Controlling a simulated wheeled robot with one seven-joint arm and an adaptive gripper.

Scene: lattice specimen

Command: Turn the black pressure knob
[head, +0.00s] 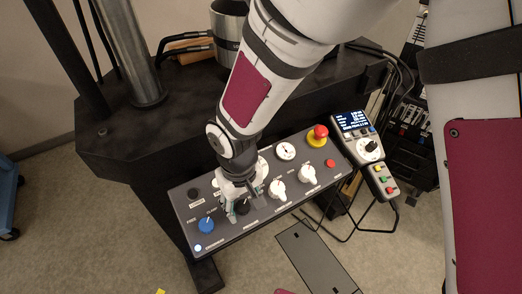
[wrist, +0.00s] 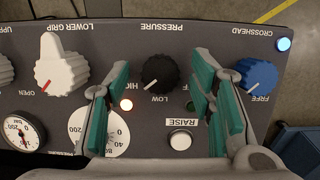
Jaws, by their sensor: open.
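The black pressure knob (wrist: 160,73) sits on the grey control panel (wrist: 215,25), under the upside-down PRESSURE label in the wrist view. In the head view the knob (head: 242,207) is partly covered by my gripper (head: 240,200). My gripper (wrist: 160,105) is open, with teal finger pads on both sides of the knob and a gap on each side. Nothing is held between the fingers. The fingers look apart from the knob; their exact height above the panel cannot be told.
A blue knob (wrist: 256,76) lies right of the fingers and a white lower grip knob (wrist: 60,68) lies left in the wrist view. A RAISE button (wrist: 180,140) and a gauge (wrist: 98,130) are close by. A red emergency button (head: 318,134) stands at the panel's far end.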

